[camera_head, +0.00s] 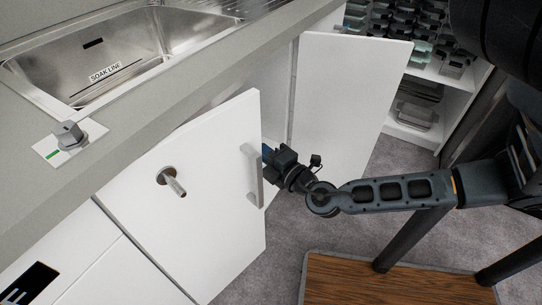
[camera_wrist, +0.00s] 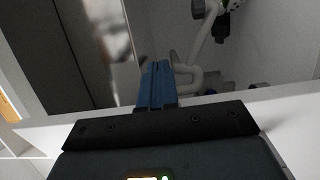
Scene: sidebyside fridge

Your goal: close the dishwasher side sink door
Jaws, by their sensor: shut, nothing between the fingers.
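The dishwasher side sink door (camera_head: 215,225) is a white panel under the sink, standing partly open with its handle (camera_head: 254,178) near its free edge. My gripper (camera_head: 267,152) is shut and empty, its blue fingertips beside that free edge close to the handle. The door edge and handle partly hide the fingertips, and I cannot tell whether they touch the door. In the wrist view my shut blue fingers (camera_wrist: 158,75) point into a dim space with pale pipes (camera_wrist: 190,78).
A second white door (camera_head: 345,100) stands open to the right. The steel sink (camera_head: 110,65) is set in the grey counter (camera_head: 30,120). A metal peg (camera_head: 174,184) sticks out at the left door. Stocked shelves (camera_head: 425,75) stand behind; a wooden board (camera_head: 370,280) lies on the carpet.

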